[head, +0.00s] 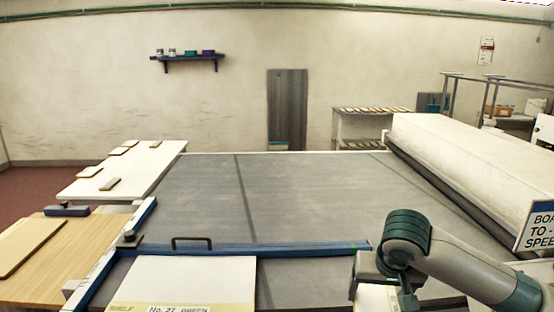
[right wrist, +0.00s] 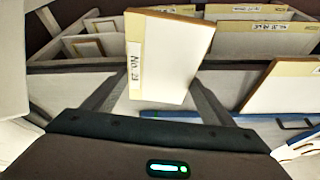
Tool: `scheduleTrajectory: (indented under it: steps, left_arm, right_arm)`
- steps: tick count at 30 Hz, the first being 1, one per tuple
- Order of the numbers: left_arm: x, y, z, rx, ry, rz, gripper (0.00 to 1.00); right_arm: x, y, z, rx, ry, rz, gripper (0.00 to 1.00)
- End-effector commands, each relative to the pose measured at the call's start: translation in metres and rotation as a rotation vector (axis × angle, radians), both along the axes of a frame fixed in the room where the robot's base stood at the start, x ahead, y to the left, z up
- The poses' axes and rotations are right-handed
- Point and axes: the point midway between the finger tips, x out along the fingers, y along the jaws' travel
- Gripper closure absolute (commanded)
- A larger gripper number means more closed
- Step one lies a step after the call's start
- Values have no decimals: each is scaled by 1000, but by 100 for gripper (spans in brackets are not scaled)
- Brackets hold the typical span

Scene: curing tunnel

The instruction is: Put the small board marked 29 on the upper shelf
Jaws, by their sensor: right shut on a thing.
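My right gripper (head: 384,292) is at the lower right of the head view, over the near edge of the grey bed. It is shut on a small pale board (right wrist: 168,55) with a yellowish edge strip. The board's label looks like No. 29, small and sideways in the right wrist view. In the head view only a white part of the board (head: 373,299) shows below the gripper. A rack at the back wall has an upper shelf (head: 341,111) bearing several small boards, with a lower level beneath. My left gripper is not in view.
A large board marked No. 27 (head: 190,275) lies at the near edge behind a blue rail (head: 290,248). A long white cover (head: 470,160) stands at right. A white table (head: 75,187) holds several small boards. A blue wall shelf (head: 190,58) holds small jars.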

Motion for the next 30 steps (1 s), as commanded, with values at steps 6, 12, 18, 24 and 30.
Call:
scheduleTrajectory:
  steps: [6,12,18,24,30]
  left_arm:
    - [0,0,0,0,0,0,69]
    - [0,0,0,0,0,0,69]
    - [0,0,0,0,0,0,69]
    - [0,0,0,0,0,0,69]
    - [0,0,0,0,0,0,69]
  right_arm:
    - [-39,15,-6,0,0,141,47]
    - [-48,19,-7,1,0,175,47]
    - [-48,19,-7,1,0,173,47]
    - [-47,19,-7,1,0,173,47]
    - [-47,19,-7,1,0,173,47]
